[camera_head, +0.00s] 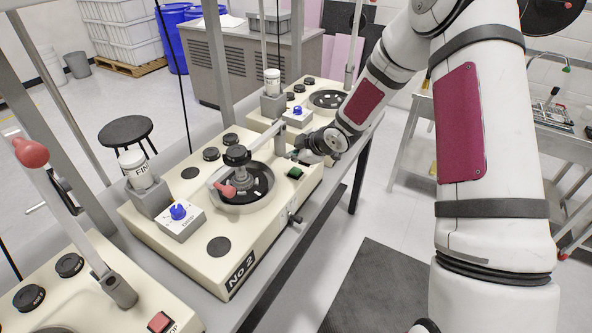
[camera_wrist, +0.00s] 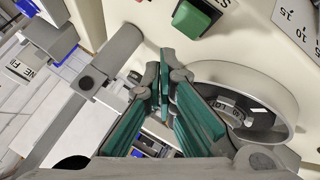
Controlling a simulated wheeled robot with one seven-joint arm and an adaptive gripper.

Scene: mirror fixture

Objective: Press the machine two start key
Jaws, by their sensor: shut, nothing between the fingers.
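Machine two (camera_head: 190,243) is a cream bench unit marked "No 2" in the middle of the head view. Its start key (camera_head: 294,173) is a green square button near the right corner of its top. The green key also shows at the top of the wrist view (camera_wrist: 191,18), with a label beside it that is partly cut off. My gripper (camera_wrist: 163,75) is shut and empty, its fingertips apart from the key and below it in the wrist picture. In the head view my gripper (camera_head: 297,153) is small and dark, just above the key's end of the machine.
A round bowl (camera_wrist: 285,95) stands right of my fingers in the wrist view. A grey bar (camera_wrist: 75,95) lies left. Another cream machine (camera_head: 322,83) stands behind, and one with a red button (camera_head: 159,322) in front. A red-knobbed lever (camera_head: 30,152) rises at left.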

